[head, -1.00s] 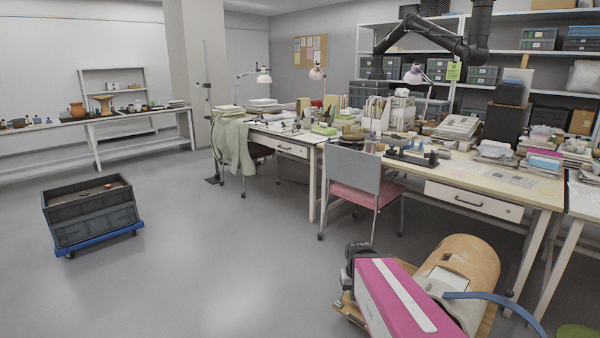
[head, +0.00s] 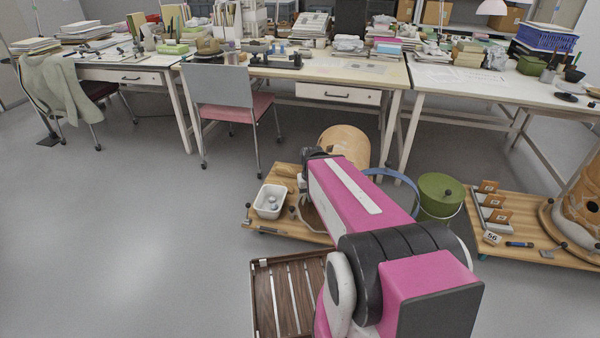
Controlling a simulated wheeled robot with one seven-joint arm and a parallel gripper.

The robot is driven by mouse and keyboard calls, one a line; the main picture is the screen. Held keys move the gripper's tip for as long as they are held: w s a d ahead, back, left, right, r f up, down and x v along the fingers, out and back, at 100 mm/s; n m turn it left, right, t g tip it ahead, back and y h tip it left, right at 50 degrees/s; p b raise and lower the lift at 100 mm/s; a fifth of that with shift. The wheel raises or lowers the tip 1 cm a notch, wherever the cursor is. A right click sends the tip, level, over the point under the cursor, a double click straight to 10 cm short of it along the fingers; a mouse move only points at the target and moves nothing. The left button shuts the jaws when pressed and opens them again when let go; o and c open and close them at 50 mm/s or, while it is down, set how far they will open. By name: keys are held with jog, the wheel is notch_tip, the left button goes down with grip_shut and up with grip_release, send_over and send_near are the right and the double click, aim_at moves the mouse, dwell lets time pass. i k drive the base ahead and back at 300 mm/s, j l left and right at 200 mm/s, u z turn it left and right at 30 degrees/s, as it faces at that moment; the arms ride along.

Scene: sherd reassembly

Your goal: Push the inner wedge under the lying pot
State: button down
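The lying pot (head: 347,143), a rounded tan-orange body, lies on a low wooden platform (head: 262,223) in the head view. My magenta arm reaches over the platform and covers the pot's lower part and near side. The dark end of my arm with my gripper (head: 304,186) is just left of the pot. Its fingers are too small and too covered to tell open from shut. I cannot make out the inner wedge; the foot of the pot is hidden behind my arm.
A white tub (head: 260,211) stands on the platform's left. A blue band (head: 404,178) curves beside a green bucket (head: 440,205) on the right. A second wooden platform (head: 484,240) bears upright blocks and another vessel. A slatted brown tray (head: 258,300) is in front. Left floor is clear.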

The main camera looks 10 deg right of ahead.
aim_at(284, 170)
jog(key=u, duration=1.3)
jog(key=i+j, duration=0.2)
jog(key=j, duration=0.2)
jog(key=i+j, duration=0.2)
jog(key=j, duration=0.2)
jog(key=i+j+u, duration=0.1)
jog(key=j, duration=0.35)
jog(key=i+j, duration=0.3)
jog(key=i+z, duration=0.15)
jog(key=i, duration=0.35)
jog(key=i+j+z, duration=0.2)
jog(key=i, duration=0.25)
jog(key=i+j+z, duration=0.15)
jog(key=i, duration=0.35)
jog(key=i+j+z, duration=0.2)
jog(key=i, duration=0.25)
jog(key=i+z, duration=0.65)
jog(key=z, duration=0.15)
jog(key=i+j+z, duration=0.5)
jog(key=z, duration=0.25)
jog(key=i+j+z, duration=0.1)
jog(key=i+z, duration=0.35)
jog(key=i+j+z, duration=0.25)
jog(key=z, duration=0.2)
jog(key=i+j+z, duration=0.25)
jog(key=z, duration=0.25)
jog(key=i+j+z, duration=0.2)
jog(key=j+z, duration=0.25)
